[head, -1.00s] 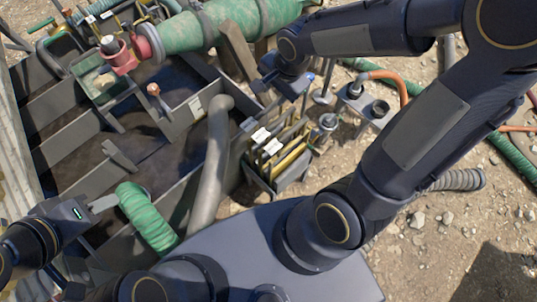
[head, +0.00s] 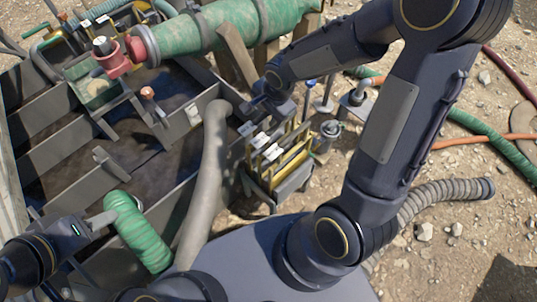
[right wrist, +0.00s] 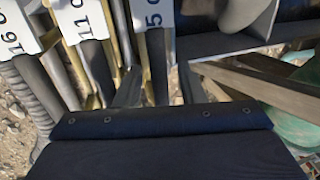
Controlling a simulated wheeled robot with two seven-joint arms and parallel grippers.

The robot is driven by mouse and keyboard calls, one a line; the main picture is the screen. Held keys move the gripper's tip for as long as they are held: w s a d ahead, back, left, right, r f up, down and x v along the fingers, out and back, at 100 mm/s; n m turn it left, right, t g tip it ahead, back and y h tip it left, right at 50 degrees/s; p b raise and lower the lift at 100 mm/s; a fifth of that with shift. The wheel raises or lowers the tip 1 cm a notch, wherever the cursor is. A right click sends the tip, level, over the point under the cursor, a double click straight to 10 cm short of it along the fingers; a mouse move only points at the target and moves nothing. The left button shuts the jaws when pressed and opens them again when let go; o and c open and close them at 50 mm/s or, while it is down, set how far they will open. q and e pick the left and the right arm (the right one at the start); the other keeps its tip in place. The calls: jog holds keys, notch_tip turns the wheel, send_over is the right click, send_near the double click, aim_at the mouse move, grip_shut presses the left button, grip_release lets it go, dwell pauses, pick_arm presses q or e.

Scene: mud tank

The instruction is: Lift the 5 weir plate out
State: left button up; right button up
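The weir plate tagged 5 (right wrist: 157,65) stands upright in the right wrist view, its white tag at the top. My right gripper (right wrist: 159,85) is open, with one finger on each side of this plate; whether they touch it is unclear. In the head view my right gripper (head: 251,112) is at the upper left end of the plate rack (head: 282,190), and its fingertips are hard to make out. Plates tagged 11 (right wrist: 92,60) and 16 (right wrist: 50,72) stand to the left in the wrist view. My left gripper (head: 98,221) is beside a green hose, its opening unclear.
A grey pipe (head: 212,150) runs left of the rack, along the mud tank (head: 75,165) with its dividers. A large green pipe (head: 200,32) lies behind. A cylindrical fitting (head: 330,130) stands right of the rack. Gravel ground is at the right.

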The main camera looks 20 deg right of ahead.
grip_shut()
jog(key=shift+r, duration=0.15)
notch_tip(320, 180, up, 18)
jog(key=p, duration=0.6)
jog(key=shift+p, duration=0.3)
